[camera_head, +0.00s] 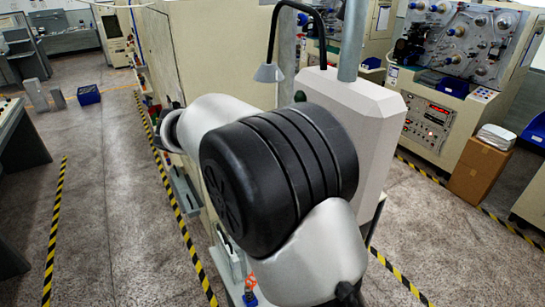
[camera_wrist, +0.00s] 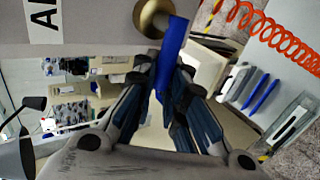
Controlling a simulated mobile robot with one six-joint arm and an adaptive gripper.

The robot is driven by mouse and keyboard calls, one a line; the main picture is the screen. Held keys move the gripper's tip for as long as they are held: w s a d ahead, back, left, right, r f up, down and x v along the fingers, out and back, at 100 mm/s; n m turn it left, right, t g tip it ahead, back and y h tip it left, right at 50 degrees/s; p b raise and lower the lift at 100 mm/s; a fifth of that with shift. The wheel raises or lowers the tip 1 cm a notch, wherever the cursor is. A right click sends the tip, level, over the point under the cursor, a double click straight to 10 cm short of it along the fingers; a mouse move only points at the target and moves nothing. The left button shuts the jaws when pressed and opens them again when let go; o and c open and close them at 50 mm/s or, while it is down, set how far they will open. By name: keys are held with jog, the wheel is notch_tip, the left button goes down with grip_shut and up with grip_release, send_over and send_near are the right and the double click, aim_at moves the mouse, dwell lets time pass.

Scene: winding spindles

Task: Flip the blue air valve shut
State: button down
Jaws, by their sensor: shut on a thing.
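The blue air valve's lever (camera_wrist: 174,45) shows at the top middle of the wrist view, a flat blue handle beside a round brass fitting (camera_wrist: 152,17). The handle runs down and slightly left from the fitting. My gripper (camera_wrist: 164,76) is shut on the lower part of the handle, with a dark finger on each side of it. In the head view my own arm covers the middle, and I cannot make out the valve or the gripper there.
An orange coiled hose (camera_wrist: 275,32) hangs at the upper right of the wrist view, near a panel with blue-handled tools (camera_wrist: 262,95). In the head view, a pale machine cabinet (camera_head: 345,120) stands close behind my arm. Open floor (camera_head: 105,200) lies to the left.

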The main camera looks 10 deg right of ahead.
jog(key=c, duration=1.9)
grip_release()
jog(key=shift+a, duration=0.1)
jog(key=v, duration=1.2)
jog(key=shift+s, duration=0.15)
